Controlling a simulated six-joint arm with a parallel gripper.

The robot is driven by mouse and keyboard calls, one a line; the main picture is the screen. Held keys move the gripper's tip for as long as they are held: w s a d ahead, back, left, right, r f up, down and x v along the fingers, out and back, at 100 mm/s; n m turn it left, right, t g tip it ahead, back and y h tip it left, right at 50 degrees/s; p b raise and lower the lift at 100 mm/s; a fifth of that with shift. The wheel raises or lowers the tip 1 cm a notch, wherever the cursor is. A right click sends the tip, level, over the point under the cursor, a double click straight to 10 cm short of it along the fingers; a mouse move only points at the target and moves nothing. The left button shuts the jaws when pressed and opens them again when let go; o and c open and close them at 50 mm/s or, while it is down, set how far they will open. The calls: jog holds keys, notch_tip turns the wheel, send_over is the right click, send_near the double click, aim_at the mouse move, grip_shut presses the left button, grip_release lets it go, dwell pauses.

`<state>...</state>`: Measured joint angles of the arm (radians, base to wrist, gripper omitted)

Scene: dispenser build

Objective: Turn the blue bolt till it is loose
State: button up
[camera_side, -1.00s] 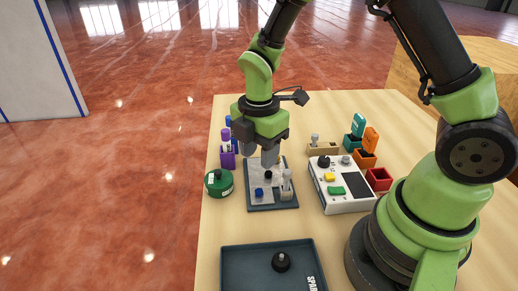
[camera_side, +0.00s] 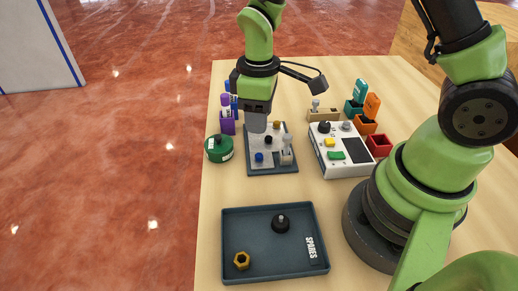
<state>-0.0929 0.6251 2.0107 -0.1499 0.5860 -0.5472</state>
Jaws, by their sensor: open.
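The blue bolt (camera_side: 259,157) stands in the near left part of a grey plate on a dark base (camera_side: 272,171). A black bolt (camera_side: 268,140) and a brass-coloured one (camera_side: 277,125) also sit on the plate, with a light grey upright piece (camera_side: 287,150) at its right. My gripper (camera_side: 256,124) is open above the far left part of the plate, behind the blue bolt and apart from it. I see nothing between its fingers, though they overlap in this view.
A dark SPARES tray (camera_side: 262,271) holds a black knob and a brass nut (camera_side: 242,261). A green round container (camera_side: 219,149) is left of the plate. A white control box (camera_side: 339,150) stands right, with coloured holders behind it. Bare table lies between plate and tray.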

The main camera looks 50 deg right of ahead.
aim_at(259, 156)
notch_tip(259, 156, down, 10)
jog(key=shift+r, duration=0.1)
dwell(0.4)
grip_shut()
